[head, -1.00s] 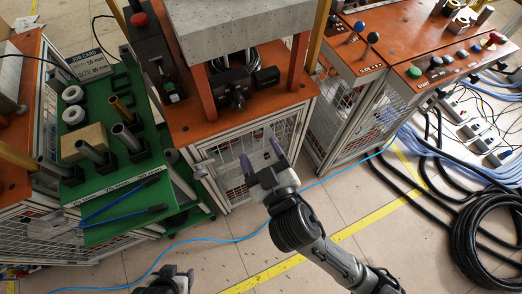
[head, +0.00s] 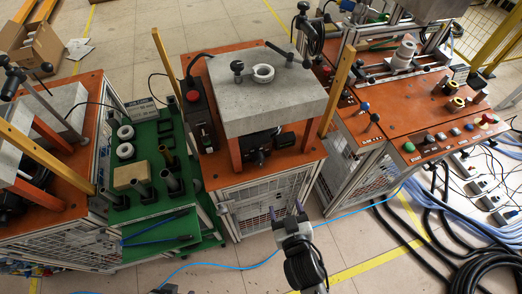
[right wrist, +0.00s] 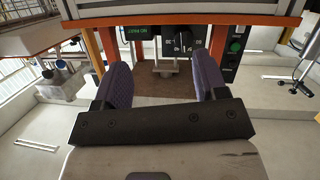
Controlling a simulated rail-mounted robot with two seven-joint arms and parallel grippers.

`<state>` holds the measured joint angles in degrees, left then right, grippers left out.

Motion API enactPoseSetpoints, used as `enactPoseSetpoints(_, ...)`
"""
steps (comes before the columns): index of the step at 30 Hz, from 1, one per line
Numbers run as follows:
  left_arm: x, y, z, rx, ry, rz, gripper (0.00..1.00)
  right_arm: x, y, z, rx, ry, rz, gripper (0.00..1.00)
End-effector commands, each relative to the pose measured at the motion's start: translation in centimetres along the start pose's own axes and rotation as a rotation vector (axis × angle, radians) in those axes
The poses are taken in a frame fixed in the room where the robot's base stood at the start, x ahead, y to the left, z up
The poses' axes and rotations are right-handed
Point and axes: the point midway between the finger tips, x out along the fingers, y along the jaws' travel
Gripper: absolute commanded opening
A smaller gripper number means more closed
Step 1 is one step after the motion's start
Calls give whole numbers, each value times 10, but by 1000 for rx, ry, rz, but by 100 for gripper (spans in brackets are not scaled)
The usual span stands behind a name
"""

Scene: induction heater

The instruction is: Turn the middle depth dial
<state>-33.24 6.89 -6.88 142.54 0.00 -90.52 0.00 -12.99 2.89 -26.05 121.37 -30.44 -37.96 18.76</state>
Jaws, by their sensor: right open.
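A dark control unit (head: 262,153) with a round knob at its front sits on the orange bench, under the grey block. In the right wrist view, black fittings with pale labels (right wrist: 182,44) show upside down under the orange frame. I cannot tell which part is the middle depth dial. My right gripper (head: 288,211) is open and empty in front of the bench's mesh front, apart from the unit. In the right wrist view its two purple-padded fingers (right wrist: 162,72) are wide apart. Only a sliver of my left gripper (head: 166,289) shows at the bottom edge; its fingers are hidden.
The grey block (head: 265,90) stands on orange legs with a white ring on top. A black box with a red button (head: 193,96) stands left of it. A green tool table (head: 150,207) is at left, a button panel (head: 440,147) at right. Cables lie on the floor.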

Motion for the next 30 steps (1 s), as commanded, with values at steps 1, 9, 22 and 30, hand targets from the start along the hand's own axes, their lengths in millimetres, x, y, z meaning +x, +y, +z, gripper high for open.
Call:
enactPoseSetpoints(1,5,0,2,0,0,0,66,10,0,8,33,38,-16,66)
enactPoseSetpoints(9,9,0,4,0,-11,0,66,11,-15,-13,177,243,-135,66)
enactPoseSetpoints(22,16,0,6,0,-8,0,66,54,-23,-32,218,280,-157,66)
enactPoseSetpoints(30,24,1,8,0,-8,0,66,100,-29,-47,219,279,-157,66)
